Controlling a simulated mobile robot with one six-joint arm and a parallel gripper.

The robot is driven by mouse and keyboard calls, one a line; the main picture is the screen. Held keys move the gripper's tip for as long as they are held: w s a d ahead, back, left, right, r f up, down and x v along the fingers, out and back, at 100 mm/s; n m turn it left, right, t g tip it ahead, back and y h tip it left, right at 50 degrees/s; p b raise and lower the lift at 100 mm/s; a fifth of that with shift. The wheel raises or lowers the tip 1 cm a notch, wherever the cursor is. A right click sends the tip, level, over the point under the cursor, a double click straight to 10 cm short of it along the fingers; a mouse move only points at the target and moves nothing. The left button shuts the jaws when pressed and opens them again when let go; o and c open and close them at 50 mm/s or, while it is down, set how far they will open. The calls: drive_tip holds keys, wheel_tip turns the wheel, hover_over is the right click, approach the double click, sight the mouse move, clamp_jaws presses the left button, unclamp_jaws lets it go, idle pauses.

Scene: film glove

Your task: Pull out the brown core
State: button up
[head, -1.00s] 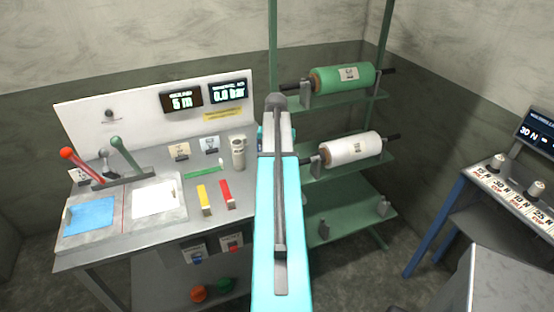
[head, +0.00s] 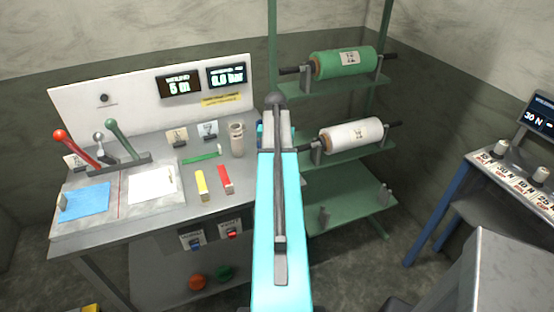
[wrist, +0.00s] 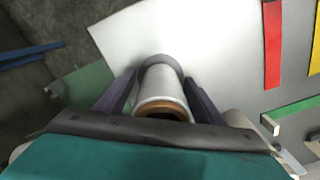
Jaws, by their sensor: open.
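In the wrist view a pale, whitish film-wrapped cylinder (wrist: 162,84) stands out below my gripper, with a brown ring of the core (wrist: 160,112) at its near end. My gripper (wrist: 160,77) is open, with one dark finger on each side of the cylinder. I cannot tell whether the fingers touch it. The lower part of the core's near end is hidden by the dark bar of my gripper. In the head view my own arm hides the gripper and this cylinder.
The grey bench (head: 135,225) bears levers, a blue pad (head: 85,202), a white pad (head: 152,184), a yellow strip (head: 202,184), a red strip (head: 226,178) and a beige cup (head: 237,140). A green rack holds a green roll (head: 343,62) and a white roll (head: 352,135).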

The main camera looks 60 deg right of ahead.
drive_tip(key=c, duration=1.1)
drive_tip(key=shift+r+p, duration=3.75)
drive_tip(key=shift+r, duration=2.5)
drive_tip(key=shift+r, duration=0.1)
drive_tip(key=shift+w+r, duration=0.1)
drive_tip(key=shift+r, duration=1.3)
